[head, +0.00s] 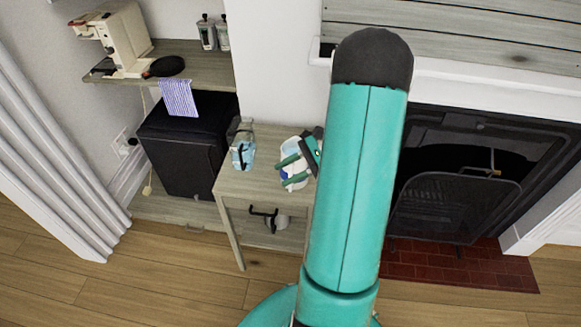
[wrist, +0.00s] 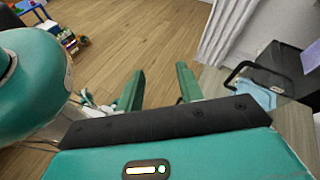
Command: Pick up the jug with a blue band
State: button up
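A white vessel (head: 291,150) with a small patch of blue showing stands at the right of the small wooden table (head: 262,186). It may be the jug with a blue band; my gripper covers much of it. My gripper (head: 291,171) is at this vessel, its green fingers apart in front of it. In the wrist view my gripper (wrist: 159,88) is open, with only floor visible between the fingers. A clear pitcher (head: 243,148) with light blue low down and a dark handle stands at the table's left; it also shows in the wrist view (wrist: 262,95).
A black cabinet (head: 183,150) stands left of the table, below a shelf (head: 205,70) with a cream coffee machine (head: 122,40) and a striped cloth (head: 179,98). A fireplace (head: 460,180) is at the right. The wooden floor (head: 160,270) in front is clear.

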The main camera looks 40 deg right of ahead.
jog(key=s+d+f+m+t+h, duration=0.2)
jog(key=s+d+f+m+t, duration=0.4)
jog(key=d+f+m+t, duration=0.35)
jog(key=w+a+n+g, duration=0.1)
jog(key=w+a, duration=0.5)
jog(key=w, duration=0.4)
jog(key=shift+w+a, duration=0.4)
jog(key=shift+f, duration=0.1)
jog(key=shift+c, duration=0.3)
grip_shut()
